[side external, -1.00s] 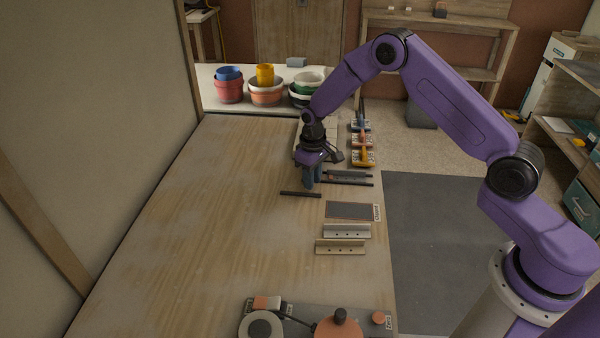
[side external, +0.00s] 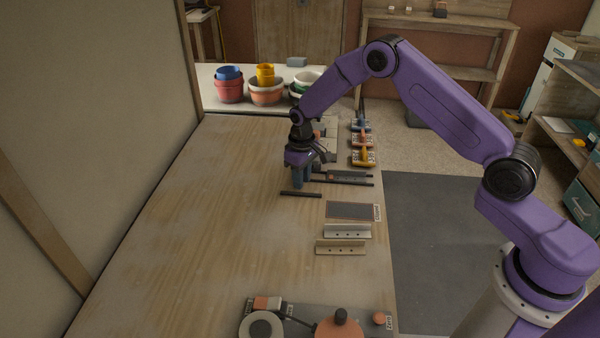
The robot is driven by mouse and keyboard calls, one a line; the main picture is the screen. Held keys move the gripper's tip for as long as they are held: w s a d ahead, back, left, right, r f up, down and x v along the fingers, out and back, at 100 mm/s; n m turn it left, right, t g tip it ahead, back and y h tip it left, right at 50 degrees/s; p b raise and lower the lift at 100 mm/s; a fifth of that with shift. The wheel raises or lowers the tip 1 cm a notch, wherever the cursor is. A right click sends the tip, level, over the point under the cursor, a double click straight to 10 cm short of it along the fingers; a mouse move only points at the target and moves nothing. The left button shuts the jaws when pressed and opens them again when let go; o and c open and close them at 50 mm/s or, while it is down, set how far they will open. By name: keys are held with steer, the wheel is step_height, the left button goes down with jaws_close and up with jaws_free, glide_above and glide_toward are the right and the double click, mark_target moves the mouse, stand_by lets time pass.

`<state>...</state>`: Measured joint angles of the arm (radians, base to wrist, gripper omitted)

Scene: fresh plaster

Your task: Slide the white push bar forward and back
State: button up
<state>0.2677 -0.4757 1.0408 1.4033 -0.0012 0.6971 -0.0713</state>
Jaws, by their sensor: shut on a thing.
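My gripper (side external: 301,184) points down, low over the left end of some dark rails on the wooden worktop. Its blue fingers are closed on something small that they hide. I cannot make out a white push bar; it may be hidden by the fingers or the wrist. One short dark rail (side external: 301,194) lies just in front of the fingers. A longer dark rail (side external: 345,182) and a dark grey piece (side external: 348,175) lie to their right.
A pale panel (side external: 330,145) lies behind my wrist. Coloured handled tools (side external: 362,155) line the right edge. A grey plate (side external: 350,210) and two angle brackets (side external: 347,231) lie nearer. Stacked pots (side external: 265,91) stand at the back. The worktop's left side (side external: 190,230) is clear.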

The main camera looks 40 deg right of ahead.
steer(key=shift+d, duration=0.45)
steer(key=o, duration=0.8)
steer(key=shift+w, duration=0.1)
steer(key=shift+c, duration=0.2)
steer(key=shift+r, duration=0.1)
step_height(320, 180, up, 8)
steer(key=shift+a, duration=0.2)
